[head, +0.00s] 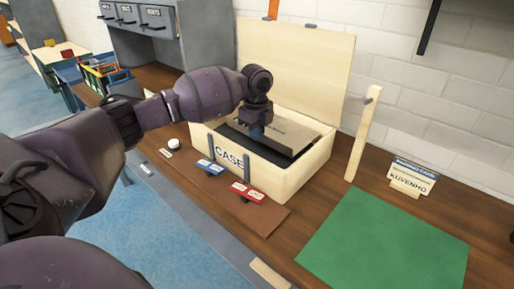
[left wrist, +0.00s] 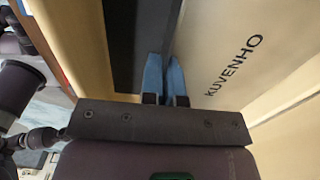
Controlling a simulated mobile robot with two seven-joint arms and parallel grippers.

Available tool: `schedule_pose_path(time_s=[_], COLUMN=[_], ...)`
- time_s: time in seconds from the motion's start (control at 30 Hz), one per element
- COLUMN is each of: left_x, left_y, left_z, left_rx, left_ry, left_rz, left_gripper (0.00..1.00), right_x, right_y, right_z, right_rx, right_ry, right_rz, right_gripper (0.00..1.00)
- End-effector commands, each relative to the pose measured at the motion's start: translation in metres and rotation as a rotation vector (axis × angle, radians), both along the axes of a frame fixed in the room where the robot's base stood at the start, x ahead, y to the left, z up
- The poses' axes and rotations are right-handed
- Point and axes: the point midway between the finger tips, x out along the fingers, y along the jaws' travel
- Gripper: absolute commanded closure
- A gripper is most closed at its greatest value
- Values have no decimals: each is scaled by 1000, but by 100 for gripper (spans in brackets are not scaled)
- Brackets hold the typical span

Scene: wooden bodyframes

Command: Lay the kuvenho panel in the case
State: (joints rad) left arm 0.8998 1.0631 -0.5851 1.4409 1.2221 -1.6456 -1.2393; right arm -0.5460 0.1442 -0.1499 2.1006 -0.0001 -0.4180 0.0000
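The kuvenho panel (head: 288,131) is a tan board at the mouth of the open wooden case (head: 290,180), tilted over its dark lining (head: 229,133). The left wrist view shows the panel (left wrist: 235,75) close up, with KUVENHO printed on its face. My left gripper (head: 257,133) points down into the case at the panel's near left part. Its blue fingers (left wrist: 166,78) are close together with the panel's edge between them, so it looks shut on the panel. How far the panel rests on the lining is hidden. My right gripper is not in view.
The case lid (head: 295,60) stands open at the back. A wooden post (head: 362,135) and a KUVENHO card (head: 412,178) stand at the right. A green mat (head: 390,245) lies bare at the front right. Blue (head: 209,167) and red (head: 246,192) latches lie before the case.

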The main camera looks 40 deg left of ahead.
Motion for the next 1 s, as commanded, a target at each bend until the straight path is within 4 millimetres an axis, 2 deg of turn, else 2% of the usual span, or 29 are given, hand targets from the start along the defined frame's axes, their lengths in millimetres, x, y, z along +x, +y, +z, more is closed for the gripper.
schedule_pose_path(time_s=[0.33,0.8,0.9,1.0], left_x=[0,0,0,0], left_y=[0,0,0,0], left_z=[-51,-56,-57,-57], left_rx=[0,0,0,0], left_ry=[4,0,1,1], left_rz=[1,1,0,0], left_gripper=[100,100,84,72], right_x=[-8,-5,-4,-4], right_y=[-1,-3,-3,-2], right_z=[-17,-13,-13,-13], right_rx=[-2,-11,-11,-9], right_ry=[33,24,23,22], right_rz=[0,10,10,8], right_gripper=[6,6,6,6])
